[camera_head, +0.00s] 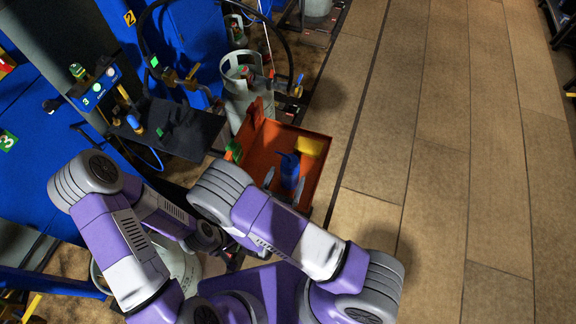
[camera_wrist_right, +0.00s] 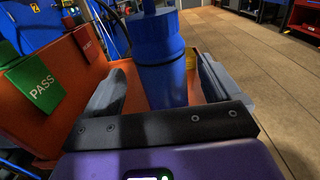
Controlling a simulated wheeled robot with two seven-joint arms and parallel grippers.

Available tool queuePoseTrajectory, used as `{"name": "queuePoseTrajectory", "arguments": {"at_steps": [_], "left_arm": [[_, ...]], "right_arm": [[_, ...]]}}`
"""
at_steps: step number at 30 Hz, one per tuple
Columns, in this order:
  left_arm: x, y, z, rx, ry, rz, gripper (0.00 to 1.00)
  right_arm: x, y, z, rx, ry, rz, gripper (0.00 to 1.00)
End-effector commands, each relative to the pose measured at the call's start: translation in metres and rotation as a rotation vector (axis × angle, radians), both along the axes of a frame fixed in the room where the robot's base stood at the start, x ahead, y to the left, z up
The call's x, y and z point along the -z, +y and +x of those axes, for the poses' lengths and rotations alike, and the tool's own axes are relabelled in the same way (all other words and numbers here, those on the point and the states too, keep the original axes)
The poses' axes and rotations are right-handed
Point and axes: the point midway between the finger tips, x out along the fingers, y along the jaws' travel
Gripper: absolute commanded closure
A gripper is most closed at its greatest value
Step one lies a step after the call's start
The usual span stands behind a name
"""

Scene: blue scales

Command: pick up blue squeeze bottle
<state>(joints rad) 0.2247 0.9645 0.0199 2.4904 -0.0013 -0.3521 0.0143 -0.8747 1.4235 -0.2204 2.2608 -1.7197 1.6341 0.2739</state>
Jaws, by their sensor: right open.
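The blue squeeze bottle (camera_head: 290,170) stands upright in an orange-red tray (camera_head: 318,192) in the head view. In the right wrist view the bottle (camera_wrist_right: 163,62) fills the middle, its top cut off by the picture edge. My right gripper (camera_head: 285,183) is open, low in the tray at the bottle. In the wrist view its two grey fingers (camera_wrist_right: 160,75) stand on either side of the bottle, with a visible gap on each side. My left arm is folded at the left of the head view; its gripper cannot be made out.
A yellow object (camera_head: 309,147) lies in the tray behind the bottle. A green PASS sign (camera_wrist_right: 42,82) and a red sign (camera_wrist_right: 88,42) are on the tray's left side. A grey gas cylinder (camera_head: 247,92) stands beyond the tray. Open floor lies to the right.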

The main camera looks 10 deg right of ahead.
Motion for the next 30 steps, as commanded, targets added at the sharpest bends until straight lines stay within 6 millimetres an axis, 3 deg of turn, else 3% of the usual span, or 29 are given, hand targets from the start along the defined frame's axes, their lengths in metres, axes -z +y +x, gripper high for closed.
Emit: {"name": "queuePoseTrajectory", "arguments": {"at_steps": [12, 20, 30], "left_arm": [[0.005, 0.0, 0.0, 0.0, 0.0, 0.0, 0.57], [0.005, 0.0, 0.0, 0.0, 0.0, 0.0, 0.57], [0.004, 0.0, 0.0, 0.0, 0.0, 0.0, 0.57]], "right_arm": [[-0.001, -0.03, 0.045, 0.002, 0.0, 0.002, 0.1], [-0.002, -0.032, 0.049, 0.0, -0.001, 0.001, 0.1], [-0.002, -0.032, 0.048, -0.001, 0.0, 0.001, 0.59]]}}
